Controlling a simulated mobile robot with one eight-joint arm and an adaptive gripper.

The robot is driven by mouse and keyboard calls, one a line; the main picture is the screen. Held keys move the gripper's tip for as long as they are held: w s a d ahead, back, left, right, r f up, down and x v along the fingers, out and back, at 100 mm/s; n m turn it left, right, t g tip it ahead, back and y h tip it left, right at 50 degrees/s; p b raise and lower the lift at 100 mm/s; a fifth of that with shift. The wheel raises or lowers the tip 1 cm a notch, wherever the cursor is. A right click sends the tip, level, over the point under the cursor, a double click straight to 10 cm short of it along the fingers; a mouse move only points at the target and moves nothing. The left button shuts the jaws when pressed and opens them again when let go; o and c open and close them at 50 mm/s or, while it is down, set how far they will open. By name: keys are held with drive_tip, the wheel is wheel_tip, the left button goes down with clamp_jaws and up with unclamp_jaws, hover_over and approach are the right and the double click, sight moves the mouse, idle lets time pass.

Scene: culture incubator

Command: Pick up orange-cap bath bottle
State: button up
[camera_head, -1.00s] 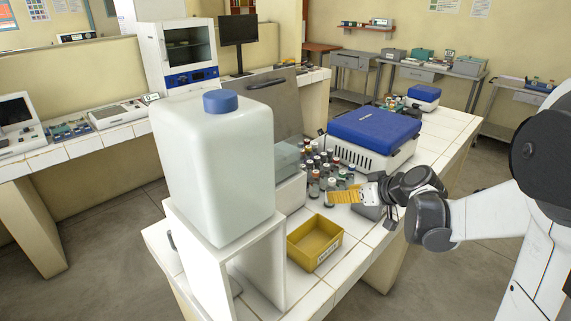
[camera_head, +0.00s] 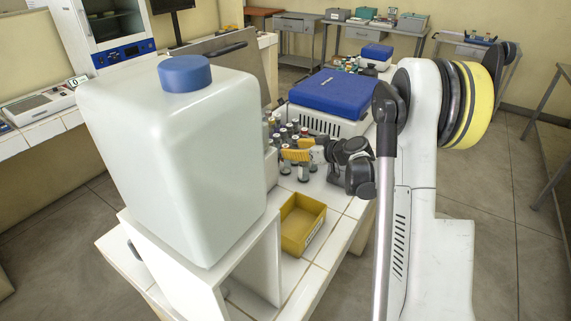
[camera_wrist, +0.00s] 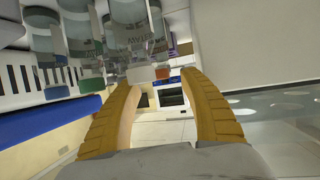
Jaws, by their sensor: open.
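Several small bottles (camera_head: 303,172) with caps of different colours stand in a cluster on the white tiled bench. In the wrist view the bottles (camera_wrist: 127,35) look upside down at the top, and one shows a small orange-red cap (camera_wrist: 162,73). I cannot tell for sure whether this is the orange-cap bottle, and I cannot single it out in the head view. My gripper (camera_head: 286,154) has yellow ribbed fingers and is at the near side of the cluster. In the wrist view my gripper (camera_wrist: 160,82) is open, with no bottle clearly held between its fingers.
A blue-lidded white machine (camera_head: 344,93) stands behind the bottles. A yellow open bin (camera_head: 304,225) sits on the bench in front. A large white container (camera_head: 185,150) with a blue cap stands on a white stand (camera_head: 190,265) at the left, hiding part of the bench.

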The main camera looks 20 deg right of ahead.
sight(286, 146)
drive_tip(key=b+x, duration=0.1)
drive_tip(key=x, duration=0.3)
drive_tip(key=shift+w+f, duration=0.1)
drive_tip(key=shift+f, duration=0.05)
clamp_jaws()
wheel_tip(286, 146, up, 16)
drive_tip(key=p, duration=0.7)
